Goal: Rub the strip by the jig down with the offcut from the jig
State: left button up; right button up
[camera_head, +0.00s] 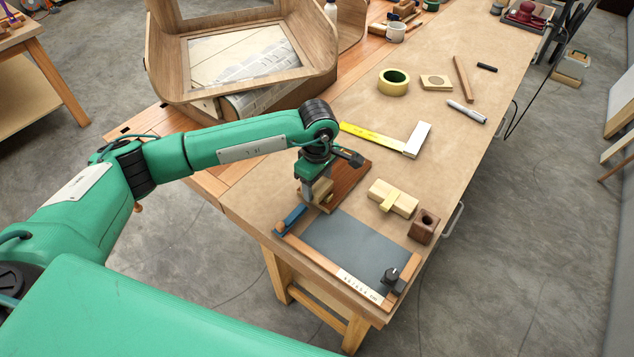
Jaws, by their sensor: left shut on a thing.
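The jig is a wooden frame (405,273) around a dark grey sheet (350,247), near the front corner of the bench. A reddish-brown flat strip (352,178) lies beside it at its far left. My left gripper (322,194) points down over the near part of this strip and is shut on a small pale wooden piece (326,204), which looks like the offcut. The gripper hides part of the piece and of the strip. I cannot tell whether the piece touches the strip. My right gripper is not in view.
A blue piece (291,218) and a black knob (390,277) sit on the frame. Farther back lie a square (416,139) and tape (394,82). A curved wooden shell (240,55) stands behind my arm.

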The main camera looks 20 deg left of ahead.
pick_arm(q)
jog(key=shift+r+p, duration=0.9)
jog(key=shift+r, duration=1.8)
